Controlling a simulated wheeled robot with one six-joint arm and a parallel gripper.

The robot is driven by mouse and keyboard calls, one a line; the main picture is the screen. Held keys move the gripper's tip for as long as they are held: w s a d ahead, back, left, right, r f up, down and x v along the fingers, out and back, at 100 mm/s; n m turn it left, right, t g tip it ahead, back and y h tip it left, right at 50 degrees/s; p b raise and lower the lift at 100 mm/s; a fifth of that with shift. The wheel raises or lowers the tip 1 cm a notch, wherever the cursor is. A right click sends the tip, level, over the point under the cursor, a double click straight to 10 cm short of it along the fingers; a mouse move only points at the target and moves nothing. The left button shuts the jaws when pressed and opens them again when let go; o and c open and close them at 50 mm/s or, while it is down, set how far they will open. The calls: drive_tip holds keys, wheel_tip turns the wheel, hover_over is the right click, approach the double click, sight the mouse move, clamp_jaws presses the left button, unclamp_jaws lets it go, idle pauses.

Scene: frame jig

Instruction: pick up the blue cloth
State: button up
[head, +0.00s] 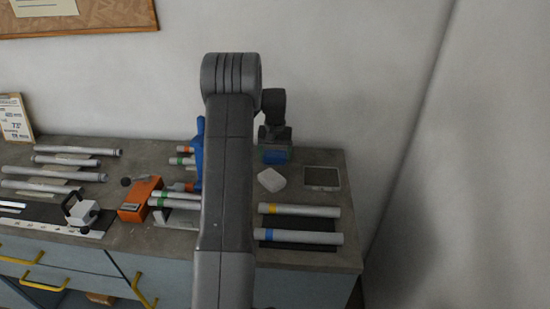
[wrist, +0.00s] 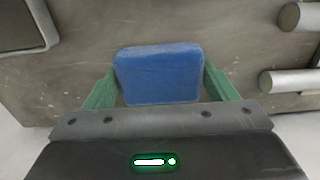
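The blue cloth (wrist: 160,75) is a folded, rounded block on the grey worktop in the wrist view. It lies between the two green fingers of my gripper (wrist: 158,88), which stand apart on either side of it. A narrow gap seems to show at each fingertip, and I cannot tell whether either finger touches it. In the head view the blue cloth (head: 275,157) shows only partly, under my gripper (head: 275,150) at the back right of the worktop.
A grey square tray (head: 322,178) and a white block (head: 271,180) lie near the cloth. Tubes with yellow (head: 300,210) and blue bands (head: 300,236) lie in front. An orange box (head: 138,198) and more tubes are left. The wall stands close behind.

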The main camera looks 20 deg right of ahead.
drive_tip(key=c, duration=0.4)
